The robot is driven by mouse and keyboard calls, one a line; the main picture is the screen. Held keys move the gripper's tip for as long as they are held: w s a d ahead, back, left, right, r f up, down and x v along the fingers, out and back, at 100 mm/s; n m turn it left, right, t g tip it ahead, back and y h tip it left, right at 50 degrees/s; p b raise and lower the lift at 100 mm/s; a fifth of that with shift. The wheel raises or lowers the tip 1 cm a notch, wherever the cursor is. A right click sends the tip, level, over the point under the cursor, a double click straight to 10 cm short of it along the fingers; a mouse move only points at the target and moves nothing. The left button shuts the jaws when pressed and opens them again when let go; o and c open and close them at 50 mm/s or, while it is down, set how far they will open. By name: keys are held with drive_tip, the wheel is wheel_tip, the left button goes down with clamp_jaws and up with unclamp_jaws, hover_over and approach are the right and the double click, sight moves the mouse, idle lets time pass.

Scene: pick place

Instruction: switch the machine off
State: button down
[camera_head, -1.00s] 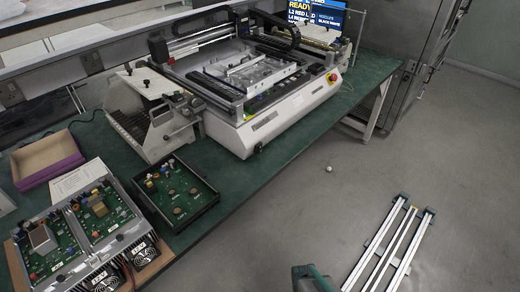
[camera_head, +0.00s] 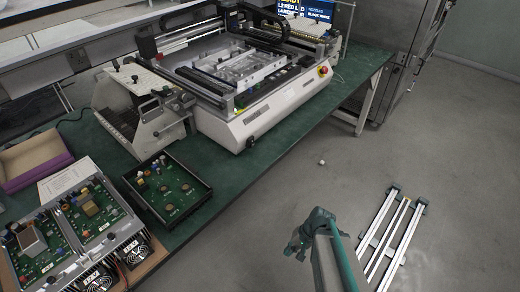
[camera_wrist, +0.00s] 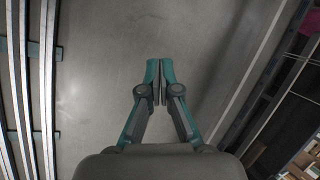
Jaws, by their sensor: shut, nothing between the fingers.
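The machine (camera_head: 245,130) is a white and black pick-and-place unit on the green bench, with a gantry over its bed. A red knob on a yellow base (camera_head: 322,70) sits at its front right corner. A lit screen (camera_head: 312,11) with yellow and white text stands behind the machine, cut by the top edge. My gripper (camera_head: 297,247) is over the open floor in front of the bench, well apart from the machine. In the wrist view my gripper (camera_wrist: 160,66) has its fingertips together with nothing between them. The machine cannot be made out in the wrist view.
The green bench (camera_head: 268,168) holds a black tray with a circuit board (camera_head: 168,190), an open unit with boards and fans (camera_head: 75,225) and a purple-edged box (camera_head: 35,160). Metal rails (camera_head: 390,235) lie on the floor at right. The floor between is mostly clear.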

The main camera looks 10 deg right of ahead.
drive_tip(key=w+r+m+t+y, duration=0.25)
drive_tip(key=w+r+t, duration=0.35)
drive_tip(key=w+r, duration=0.7)
drive_tip(key=m+t+y, duration=0.2)
drive_tip(key=t+y, duration=0.2)
drive_tip(key=t, duration=0.2)
approach(260, 155)
drive_tip(key=s+d+r, duration=0.3)
drive_tip(key=r, duration=0.2)
drive_tip(key=shift+a+h+b, duration=0.25)
drive_tip(key=shift+b, duration=0.05)
drive_tip(key=p+x, duration=0.3)
drive_tip(key=x, duration=1.1)
drive_tip(key=shift+p, duration=0.4)
drive_tip(key=shift+f, duration=0.15)
